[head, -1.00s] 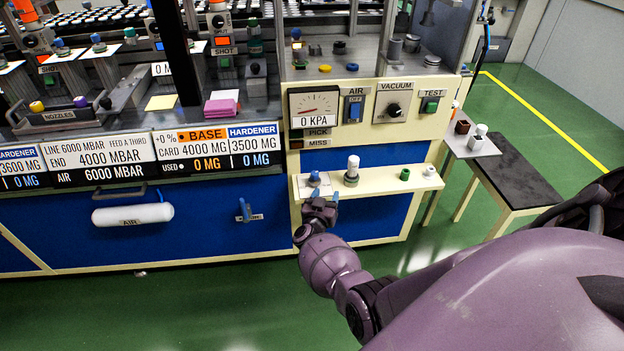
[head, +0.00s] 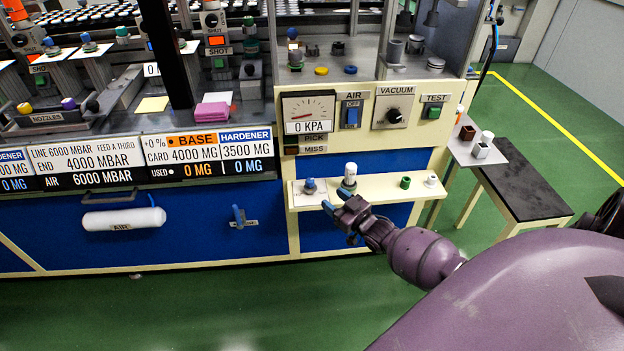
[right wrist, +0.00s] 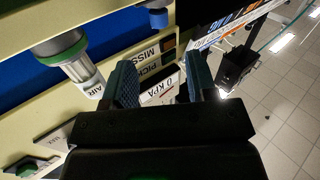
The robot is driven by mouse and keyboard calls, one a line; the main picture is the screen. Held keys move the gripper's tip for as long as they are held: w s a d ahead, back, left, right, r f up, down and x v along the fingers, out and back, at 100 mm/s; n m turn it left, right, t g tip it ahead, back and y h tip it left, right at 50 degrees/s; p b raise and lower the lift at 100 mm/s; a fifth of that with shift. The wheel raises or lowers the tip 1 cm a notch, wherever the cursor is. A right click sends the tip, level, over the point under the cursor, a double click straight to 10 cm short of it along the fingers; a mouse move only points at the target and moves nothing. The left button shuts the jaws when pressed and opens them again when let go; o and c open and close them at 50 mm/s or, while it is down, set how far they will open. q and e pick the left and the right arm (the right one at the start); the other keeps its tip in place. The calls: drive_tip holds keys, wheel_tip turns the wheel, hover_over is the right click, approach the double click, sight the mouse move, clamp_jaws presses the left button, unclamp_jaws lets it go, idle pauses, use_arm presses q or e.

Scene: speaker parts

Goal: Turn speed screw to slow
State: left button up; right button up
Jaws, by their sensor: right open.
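I cannot make out a screw marked for speed in either view. A cream ledge (head: 380,190) on the front of the machine carries a small blue knob (head: 310,186), a white-topped post (head: 349,173), a green cap (head: 405,182) and a small white part (head: 431,180). My right gripper (head: 336,201) is in front of the ledge, below the blue knob and the white-topped post, with its blue fingertips apart and nothing between them. In the right wrist view its open fingers (right wrist: 161,85) frame the 0 KPA plate behind. My left gripper is not in view.
Above the ledge are a pressure gauge (head: 307,113), the AIR switch (head: 352,114), the VACUUM knob (head: 394,112) and the green TEST button (head: 433,112). A white air tank (head: 123,219) hangs at left. A dark-topped side table (head: 517,190) stands at right. Green floor in front is clear.

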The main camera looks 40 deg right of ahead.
sight(313, 184)
drive_tip(key=shift+m, duration=0.6)
drive_tip(key=w, duration=0.3)
drive_tip(key=w+b, duration=0.1)
drive_tip(key=w, duration=0.2)
drive_tip(key=w+b, duration=0.1)
drive_tip(key=w, duration=0.2)
drive_tip(key=shift+a+f, duration=0.25)
drive_tip(key=shift+a, duration=0.1)
drive_tip(key=shift+w, duration=0.3)
drive_tip(key=shift+w+r, duration=0.15)
drive_tip(key=shift+w, duration=0.4)
drive_tip(key=shift+c, duration=0.3)
